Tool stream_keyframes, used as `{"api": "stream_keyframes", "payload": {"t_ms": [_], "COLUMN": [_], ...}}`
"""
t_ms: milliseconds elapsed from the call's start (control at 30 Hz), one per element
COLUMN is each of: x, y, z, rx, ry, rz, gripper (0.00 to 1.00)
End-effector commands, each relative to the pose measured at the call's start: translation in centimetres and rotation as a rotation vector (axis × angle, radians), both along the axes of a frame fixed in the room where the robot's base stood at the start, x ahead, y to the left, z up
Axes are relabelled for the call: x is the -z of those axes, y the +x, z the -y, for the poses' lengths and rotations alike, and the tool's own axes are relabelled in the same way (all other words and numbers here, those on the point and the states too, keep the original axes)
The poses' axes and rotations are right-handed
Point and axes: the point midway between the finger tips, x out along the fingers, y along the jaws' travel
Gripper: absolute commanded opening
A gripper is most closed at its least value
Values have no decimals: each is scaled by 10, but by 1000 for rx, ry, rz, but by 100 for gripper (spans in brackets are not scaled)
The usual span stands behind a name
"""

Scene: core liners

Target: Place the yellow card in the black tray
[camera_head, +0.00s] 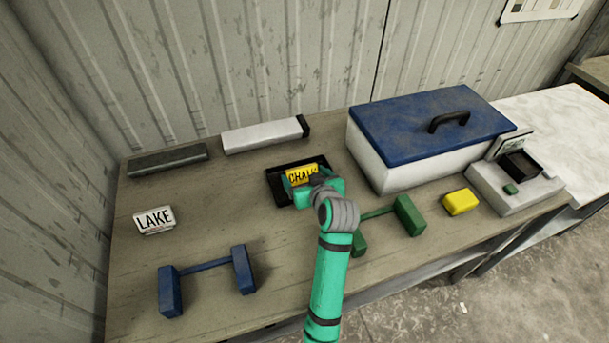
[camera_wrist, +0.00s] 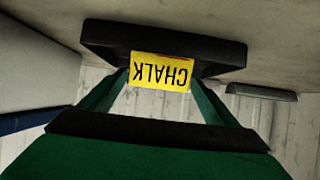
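The yellow card (camera_head: 301,174), marked CHALK, is at the black tray (camera_head: 272,188) near the middle of the table. It also shows in the wrist view (camera_wrist: 160,72), upside down, between the two green fingers. My gripper (camera_wrist: 158,88) reaches over the tray's front, with a finger at each side of the card. The fingers look shut on the card's edges. The tray (camera_wrist: 100,35) shows behind the card in the wrist view. Whether the card touches the tray's floor is hidden.
A blue-lidded white box (camera_head: 400,160) stands right of the tray. A white card marked LAKE (camera_head: 154,220), a blue dumbbell-shaped piece (camera_head: 208,268), a green one (camera_head: 405,215), a yellow block (camera_head: 460,202) and a scale (camera_head: 515,187) lie around. Grey (camera_head: 167,160) and white (camera_head: 262,136) bars lie behind.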

Motion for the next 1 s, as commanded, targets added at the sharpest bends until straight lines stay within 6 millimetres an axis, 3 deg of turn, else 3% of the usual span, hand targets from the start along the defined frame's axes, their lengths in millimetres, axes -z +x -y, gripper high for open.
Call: {"api": "stream_keyframes", "payload": {"t_ms": [467,1000], "x": [-6,-52], "y": [-4,-84], "z": [0,26], "rx": [-1,0], "ry": [0,-1], "rz": [2,1], "gripper": [96,96]}}
